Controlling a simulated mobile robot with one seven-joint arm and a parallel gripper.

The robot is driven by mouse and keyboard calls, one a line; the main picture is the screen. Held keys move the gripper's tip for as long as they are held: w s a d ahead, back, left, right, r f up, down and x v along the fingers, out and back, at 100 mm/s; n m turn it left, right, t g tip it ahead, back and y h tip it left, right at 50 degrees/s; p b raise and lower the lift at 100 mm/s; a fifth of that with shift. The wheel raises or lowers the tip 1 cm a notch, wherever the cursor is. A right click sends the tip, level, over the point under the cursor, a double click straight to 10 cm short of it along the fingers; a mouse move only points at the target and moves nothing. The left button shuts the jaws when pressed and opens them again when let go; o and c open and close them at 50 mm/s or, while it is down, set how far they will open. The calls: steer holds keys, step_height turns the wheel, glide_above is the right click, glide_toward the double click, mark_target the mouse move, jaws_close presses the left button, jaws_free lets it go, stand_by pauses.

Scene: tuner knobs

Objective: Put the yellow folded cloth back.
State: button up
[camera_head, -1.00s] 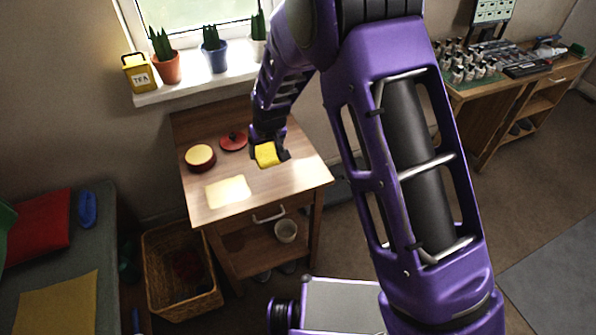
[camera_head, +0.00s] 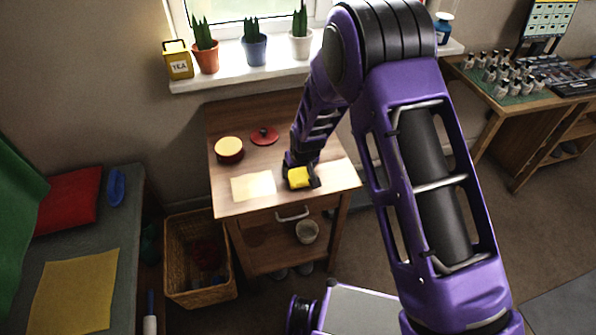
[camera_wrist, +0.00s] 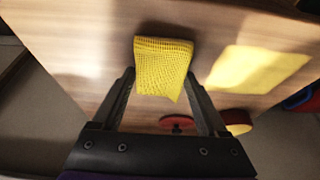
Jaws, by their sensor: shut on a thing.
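The yellow folded cloth (camera_head: 299,177) is in my gripper (camera_head: 301,182), over the front right part of the small wooden table (camera_head: 335,177). In the wrist view the cloth (camera_wrist: 162,68) shows a waffle texture and sits between the two fingertips of my gripper (camera_wrist: 160,84). The fingers are shut on it. I cannot tell whether the cloth touches the tabletop.
On the table are a pale yellow flat patch (camera_head: 253,187), a red round pot with a yellow top (camera_head: 229,150) and a red lid (camera_head: 264,136). A basket (camera_head: 198,262) stands left. Potted plants and a yellow tea tin (camera_head: 178,60) line the windowsill.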

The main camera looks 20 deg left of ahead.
steer(key=shift+f, duration=0.15)
steer(key=shift+f, duration=0.15)
steer(key=o, duration=1.1)
steer(key=shift+r, duration=0.6)
steer(key=p+v, duration=0.1)
steer(key=v, duration=1)
steer(key=shift+s+d, duration=0.15)
